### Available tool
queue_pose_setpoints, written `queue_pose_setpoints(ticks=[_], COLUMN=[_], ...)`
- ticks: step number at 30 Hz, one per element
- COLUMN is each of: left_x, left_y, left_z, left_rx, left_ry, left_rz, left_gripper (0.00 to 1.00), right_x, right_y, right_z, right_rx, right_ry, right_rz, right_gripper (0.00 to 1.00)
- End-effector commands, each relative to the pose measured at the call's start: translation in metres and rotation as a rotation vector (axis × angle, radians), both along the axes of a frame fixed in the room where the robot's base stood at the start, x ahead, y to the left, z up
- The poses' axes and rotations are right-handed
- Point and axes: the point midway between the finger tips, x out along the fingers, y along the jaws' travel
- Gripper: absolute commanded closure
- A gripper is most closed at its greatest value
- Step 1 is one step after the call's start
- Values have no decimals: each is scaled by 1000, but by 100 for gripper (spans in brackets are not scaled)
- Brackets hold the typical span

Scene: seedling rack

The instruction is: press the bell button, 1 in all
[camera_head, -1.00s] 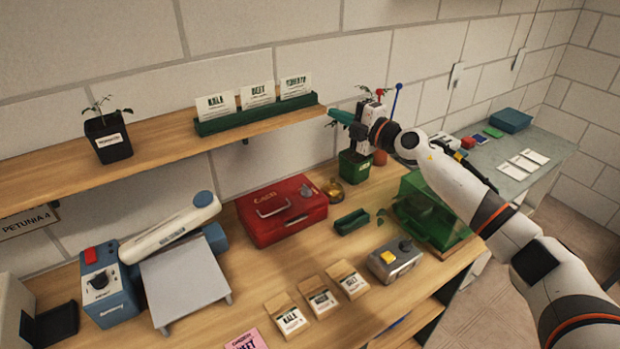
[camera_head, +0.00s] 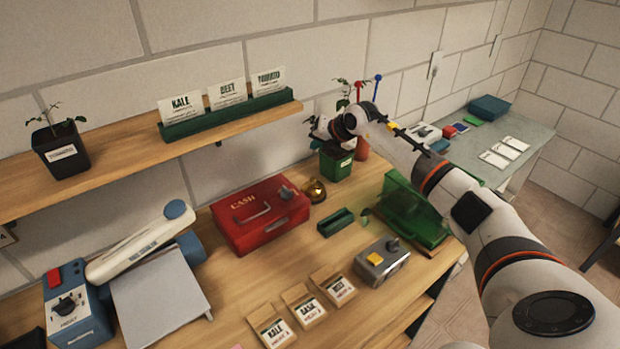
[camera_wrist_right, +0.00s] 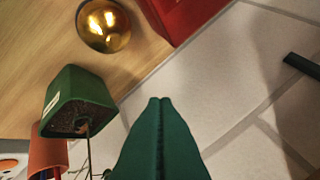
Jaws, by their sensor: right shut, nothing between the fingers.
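The bell (camera_head: 314,190) is a small golden dome on the wooden bench, just right of the red cash box. It also shows at the top of the right wrist view (camera_wrist_right: 104,25), with its shiny top towards the camera. My right gripper (camera_wrist_right: 160,101) has dark green fingers pressed together with nothing between them. In the head view my right arm reaches in from the right, and its wrist end is above the potted seedling, up and right of the bell. The fingers are apart from the bell. My left gripper is not in view.
The red cash box (camera_head: 259,215) stands left of the bell. A green pot (camera_head: 335,165) with a seedling stands close behind it, beside an orange pot (camera_wrist_right: 47,155). A small green tray (camera_head: 336,222) lies in front. The shelf (camera_head: 105,177) juts out above left.

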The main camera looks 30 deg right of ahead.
Motion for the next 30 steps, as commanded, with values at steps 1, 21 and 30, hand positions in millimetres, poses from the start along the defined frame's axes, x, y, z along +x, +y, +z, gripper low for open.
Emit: queue_pose_setpoints(ticks=[1,21,30], left_x=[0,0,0], left_y=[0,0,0], left_z=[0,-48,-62], left_rx=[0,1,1], left_ry=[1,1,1], left_rz=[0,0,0], left_gripper=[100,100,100], right_x=[0,0,0], right_y=[0,1,1], right_z=[0,-66,-88], right_rx=[1,3,3], right_ry=[-1,0,-2], right_rz=[1,2,1], right_gripper=[100,100,100])
